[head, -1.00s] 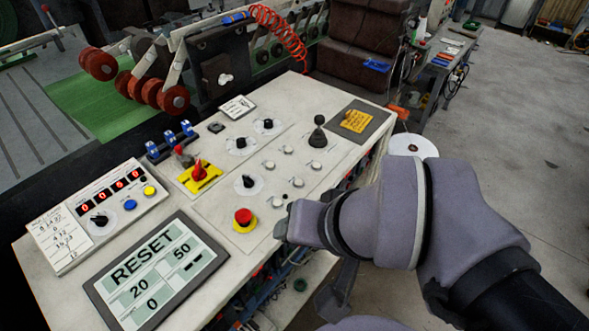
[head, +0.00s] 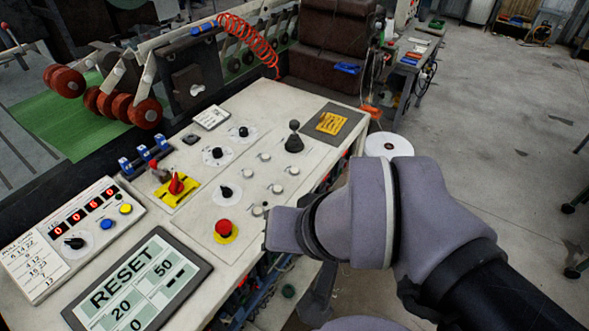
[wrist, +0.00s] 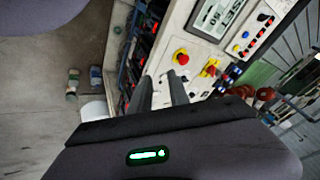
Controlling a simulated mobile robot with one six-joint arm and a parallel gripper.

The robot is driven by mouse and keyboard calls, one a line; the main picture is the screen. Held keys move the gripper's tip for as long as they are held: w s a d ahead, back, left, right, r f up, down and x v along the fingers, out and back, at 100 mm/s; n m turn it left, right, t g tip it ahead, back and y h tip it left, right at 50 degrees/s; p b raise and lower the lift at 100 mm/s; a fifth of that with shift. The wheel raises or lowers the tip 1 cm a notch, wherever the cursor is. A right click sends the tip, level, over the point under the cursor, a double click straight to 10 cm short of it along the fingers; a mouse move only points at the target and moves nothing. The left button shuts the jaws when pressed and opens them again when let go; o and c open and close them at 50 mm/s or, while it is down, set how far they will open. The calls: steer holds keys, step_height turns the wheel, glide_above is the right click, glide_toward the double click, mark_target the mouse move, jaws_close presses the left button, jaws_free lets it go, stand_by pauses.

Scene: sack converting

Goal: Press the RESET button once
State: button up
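The RESET field (head: 122,280) is the large top label on a dark-framed, pale green touch screen (head: 137,290) at the lower left of the control desk. Below it are fields with 20, 50 and 0. The screen also shows, partly cut off, at the top of the wrist view (wrist: 216,17). My gripper is at the desk's right front edge, right of the screen and apart from it; my wrist mostly hides it in the head view. In the wrist view its two fingers (wrist: 160,76) are spread with a gap between them and nothing held.
A red mushroom button (head: 225,228) on a yellow base stands between the screen and my wrist. A red switch on a yellow plate (head: 177,186), several knobs and a black joystick (head: 294,138) rise from the desk (head: 190,235). Open floor lies right.

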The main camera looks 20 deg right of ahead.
jaws_close()
stand_by(1.4)
